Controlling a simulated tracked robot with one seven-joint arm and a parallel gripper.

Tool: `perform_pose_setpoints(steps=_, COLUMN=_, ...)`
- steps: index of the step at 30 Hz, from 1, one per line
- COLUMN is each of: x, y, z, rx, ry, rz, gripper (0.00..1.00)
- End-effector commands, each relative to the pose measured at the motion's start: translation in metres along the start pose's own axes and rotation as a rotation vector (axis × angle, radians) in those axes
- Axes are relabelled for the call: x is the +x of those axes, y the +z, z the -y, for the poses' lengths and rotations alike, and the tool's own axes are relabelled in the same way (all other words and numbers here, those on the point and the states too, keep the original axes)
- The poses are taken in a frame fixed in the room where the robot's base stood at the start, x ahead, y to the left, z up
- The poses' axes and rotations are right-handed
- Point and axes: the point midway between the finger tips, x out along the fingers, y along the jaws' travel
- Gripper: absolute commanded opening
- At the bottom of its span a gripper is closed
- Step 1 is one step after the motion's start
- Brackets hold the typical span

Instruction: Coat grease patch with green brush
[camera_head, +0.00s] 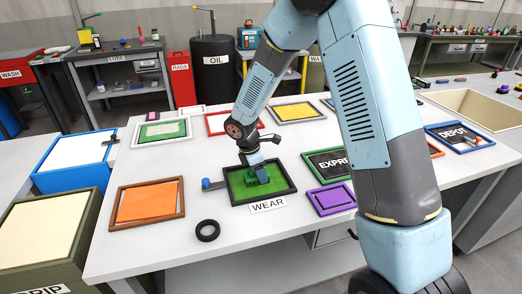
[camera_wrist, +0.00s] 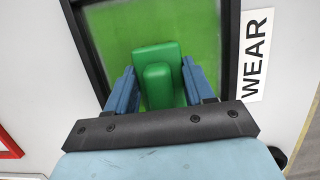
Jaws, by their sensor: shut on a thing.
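My gripper (camera_head: 255,171) is over the black-framed green panel (camera_head: 284,183) beside the WEAR label. In the wrist view, its two blue fingers (camera_wrist: 160,88) are shut on the green brush (camera_wrist: 158,62), one on each side. The brush also shows in the head view (camera_head: 259,178), low over the green panel. I cannot tell whether it touches the panel. The panel shows green in the wrist view (camera_wrist: 110,30), with a paler band along its edge. I cannot make out a separate grease patch.
A blue-handled tool (camera_head: 212,184) lies at the frame's left. A black ring (camera_head: 207,230) lies in front. Orange (camera_head: 148,203) and purple (camera_head: 331,198) framed panels flank the green one. An EXPRESS frame (camera_head: 328,162) stands close on the right. Bare table lies front left.

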Motion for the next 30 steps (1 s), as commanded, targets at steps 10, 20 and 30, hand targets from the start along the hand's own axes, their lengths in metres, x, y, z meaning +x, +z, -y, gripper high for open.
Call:
perform_pose_setpoints(steps=10, x=-0.031, y=0.013, z=-0.001, rx=0.005, ry=0.000, rz=0.000, gripper=0.14)
perform_pose_setpoints(steps=20, x=-0.061, y=0.018, z=0.000, rx=0.000, ry=0.001, rz=0.001, gripper=0.14)
perform_pose_setpoints(steps=30, x=-0.076, y=0.018, z=0.000, rx=-0.006, ry=0.001, rz=0.000, gripper=0.14)
